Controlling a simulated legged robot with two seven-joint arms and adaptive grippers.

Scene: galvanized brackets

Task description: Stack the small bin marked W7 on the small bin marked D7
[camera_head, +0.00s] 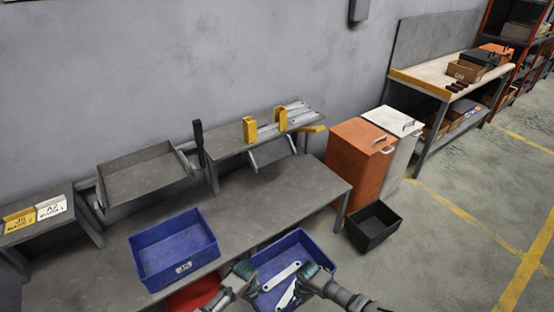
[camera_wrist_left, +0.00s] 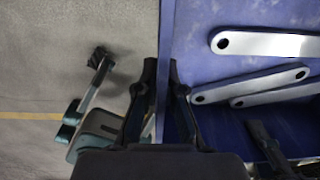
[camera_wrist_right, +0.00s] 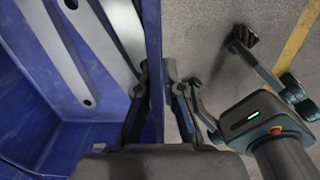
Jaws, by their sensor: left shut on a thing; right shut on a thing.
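A blue small bin (camera_head: 290,246) with several silver flat brackets (camera_head: 281,276) in it is held between my two grippers, at the front edge of the bench; no marking on it shows. My left gripper (camera_head: 245,271) is shut on one of its walls, and this wall (camera_wrist_left: 168,40) runs between the fingers in the left wrist view. My right gripper (camera_head: 309,271) is shut on another wall (camera_wrist_right: 152,40), seen in the right wrist view. A second blue bin (camera_head: 158,244) stands on the bench, empty, with a small label (camera_head: 183,268) too blurred to read surely.
The grey bench (camera_head: 318,190) has clear room right of the standing bin. A grey tray (camera_head: 145,178) and a raised shelf with yellow blocks (camera_head: 250,130) stand behind. A black bin (camera_head: 373,228) and orange cabinet (camera_head: 358,160) stand at right. Something red (camera_head: 193,296) shows low in front.

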